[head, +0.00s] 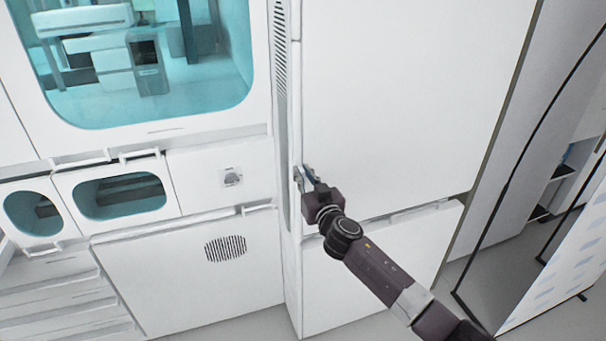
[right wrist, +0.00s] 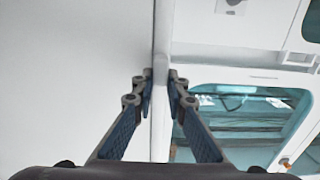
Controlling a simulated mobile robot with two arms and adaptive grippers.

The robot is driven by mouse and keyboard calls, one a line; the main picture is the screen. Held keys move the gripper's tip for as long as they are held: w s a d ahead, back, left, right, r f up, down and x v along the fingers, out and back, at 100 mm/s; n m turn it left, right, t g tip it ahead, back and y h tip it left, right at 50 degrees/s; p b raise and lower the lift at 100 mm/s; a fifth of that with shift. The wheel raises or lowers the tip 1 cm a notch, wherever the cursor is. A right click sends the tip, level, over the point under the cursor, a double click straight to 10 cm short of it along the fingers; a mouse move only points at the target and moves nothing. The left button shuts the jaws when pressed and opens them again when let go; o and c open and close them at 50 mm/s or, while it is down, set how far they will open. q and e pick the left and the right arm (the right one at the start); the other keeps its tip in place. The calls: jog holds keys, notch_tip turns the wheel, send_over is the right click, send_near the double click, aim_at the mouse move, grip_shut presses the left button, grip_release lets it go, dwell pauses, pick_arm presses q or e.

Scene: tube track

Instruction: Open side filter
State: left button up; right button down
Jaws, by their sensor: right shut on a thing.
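The side filter looks to be the tall white panel (head: 400,100) on the right part of the machine in the head view. My right gripper (head: 304,175) is at the left edge of this panel, at about the middle height of the machine. In the right wrist view its two fingers (right wrist: 161,85) stand on either side of a thin white edge (right wrist: 160,60) and are shut on it. Part of the panel edge is hidden behind the fingers. My left gripper is not in view.
A large teal window (head: 150,110) and two smaller teal windows are on the machine to the left. A vented lower panel (head: 180,280) is below them. A white partition (head: 560,260) stands at the right, with grey floor (head: 490,270) between.

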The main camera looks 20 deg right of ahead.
jog(key=shift+s+f, duration=0.1)
jog(key=shift+s, duration=0.5)
jog(key=s+p, duration=0.2)
jog(key=s, duration=1.2)
jog(key=shift+s+d, duration=0.25)
jog(key=c, duration=1.9)
grip_release()
jog(key=shift+c, duration=0.2)
jog(key=s, duration=1.2)
jog(key=shift+d, duration=0.2)
